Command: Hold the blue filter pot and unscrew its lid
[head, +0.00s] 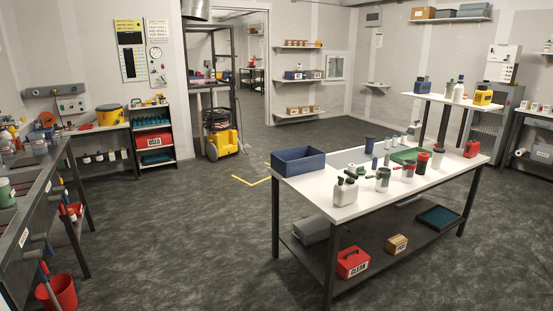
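A dark blue upright cylinder (369,146), which looks like the blue filter pot, stands near the back edge of the white-topped bench (341,213). It is small in the head view, and I cannot make out where its lid meets its body. Smaller blue-grey cylinders (387,160) stand just in front of it. Neither of my grippers is in view, and nothing is seen touching the pot.
A blue open bin (298,161) sits on the bench's left end. Several bottles and pots, including a green-topped white pot (383,180) and a red pot (422,162), crowd its middle and right. A red box (352,262) sits on the lower shelf. The floor left of the bench is clear.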

